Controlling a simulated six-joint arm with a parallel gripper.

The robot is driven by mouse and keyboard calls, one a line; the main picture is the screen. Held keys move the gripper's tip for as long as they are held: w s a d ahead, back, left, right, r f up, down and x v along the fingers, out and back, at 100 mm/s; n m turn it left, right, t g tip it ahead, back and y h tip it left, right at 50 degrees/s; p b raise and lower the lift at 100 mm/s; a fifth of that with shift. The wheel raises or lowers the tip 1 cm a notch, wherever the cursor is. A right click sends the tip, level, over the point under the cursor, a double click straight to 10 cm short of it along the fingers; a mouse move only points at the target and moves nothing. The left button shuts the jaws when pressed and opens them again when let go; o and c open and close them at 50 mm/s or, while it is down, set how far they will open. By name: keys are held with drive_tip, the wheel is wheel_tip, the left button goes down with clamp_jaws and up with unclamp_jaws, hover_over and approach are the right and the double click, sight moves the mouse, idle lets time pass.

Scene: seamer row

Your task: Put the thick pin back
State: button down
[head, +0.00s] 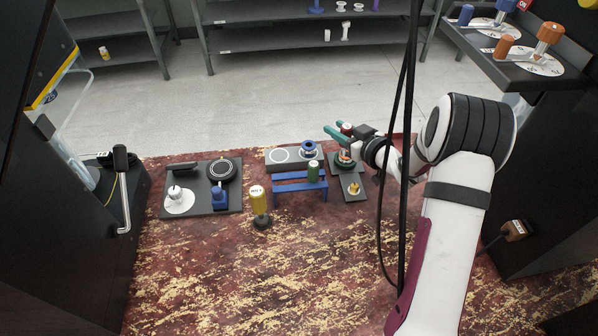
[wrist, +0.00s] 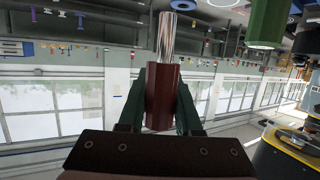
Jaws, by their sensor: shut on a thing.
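My gripper (head: 337,134) is at the back right of the mat, its teal fingers shut on a dark red pin (head: 347,128) with a pale top. In the wrist view, the fingers (wrist: 162,100) clamp the dark red handle (wrist: 162,88) from both sides, and a thick shiny metal shaft (wrist: 165,38) sticks out beyond them. A green pin (head: 313,172) stands in a blue rack (head: 300,187); what seems the same green pin shows in the wrist view (wrist: 268,22). The shaft's lower end is hidden in the head view.
A grey block (head: 280,157) carries a blue ring (head: 309,147). A dark plate (head: 355,195) lies below my gripper. A board (head: 228,195) with several parts lies left. The mat's front is clear.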

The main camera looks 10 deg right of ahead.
drive_tip(key=s+a+r+n+g+y, duration=0.1)
drive_tip(key=s+a+r+n+y, duration=0.15)
drive_tip(key=s+a, duration=0.35)
hover_over(278, 175)
drive_tip(key=shift+m, duration=0.25)
wheel_tip(278, 175, down, 6)
drive_tip(key=shift+s+d+f, duration=0.1)
drive_tip(key=shift+s+d, duration=0.05)
wheel_tip(278, 175, down, 4)
drive_tip(key=shift+f, duration=0.15)
drive_tip(key=shift+f, duration=0.25)
drive_tip(key=c, duration=0.6)
unclamp_jaws()
